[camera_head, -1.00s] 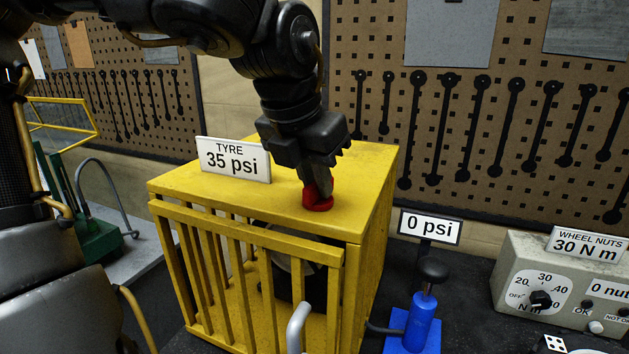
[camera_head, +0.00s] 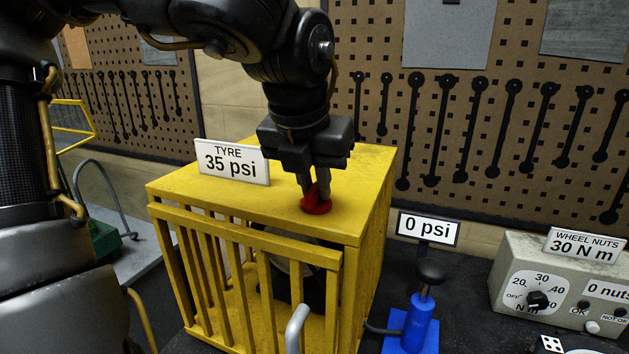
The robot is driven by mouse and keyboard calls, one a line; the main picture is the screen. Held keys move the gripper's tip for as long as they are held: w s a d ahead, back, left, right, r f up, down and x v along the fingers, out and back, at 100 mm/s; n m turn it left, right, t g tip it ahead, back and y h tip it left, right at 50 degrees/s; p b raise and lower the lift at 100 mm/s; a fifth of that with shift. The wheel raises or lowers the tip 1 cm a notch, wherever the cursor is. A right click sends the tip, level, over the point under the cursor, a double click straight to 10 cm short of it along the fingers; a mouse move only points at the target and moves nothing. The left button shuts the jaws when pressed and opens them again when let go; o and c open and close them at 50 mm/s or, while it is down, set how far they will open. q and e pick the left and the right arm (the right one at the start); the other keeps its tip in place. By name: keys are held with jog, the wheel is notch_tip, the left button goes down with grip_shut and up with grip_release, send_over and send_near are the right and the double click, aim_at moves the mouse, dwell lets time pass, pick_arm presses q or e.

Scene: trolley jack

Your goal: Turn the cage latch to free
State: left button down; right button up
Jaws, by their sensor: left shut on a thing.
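The yellow cage (camera_head: 280,180) stands on the dark bench with its barred front facing me. The cage latch is a red knob (camera_head: 317,203) on the cage's top, near the front right corner. My left gripper (camera_head: 315,190) points down from above and is shut on the red latch, whose upper part is partly hidden between the fingers. A grey handle (camera_head: 297,327) shows at the cage's front, low down. A dark round thing inside the cage is mostly hidden by the bars. My right gripper is not in view.
A "TYRE 35 psi" sign (camera_head: 232,162) stands on the cage top, left of my gripper. Right of the cage are a blue pump (camera_head: 413,325) with a "0 psi" sign (camera_head: 427,228) and a grey control box (camera_head: 565,285). A pegboard with spanners is behind.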

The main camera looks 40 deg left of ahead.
pick_arm(q)
jog(key=c, duration=1.4)
grip_release()
jog(key=shift+r, duration=0.1)
jog(key=p+v, duration=0.3)
jog(key=v, duration=0.7)
jog(key=shift+r, duration=0.35)
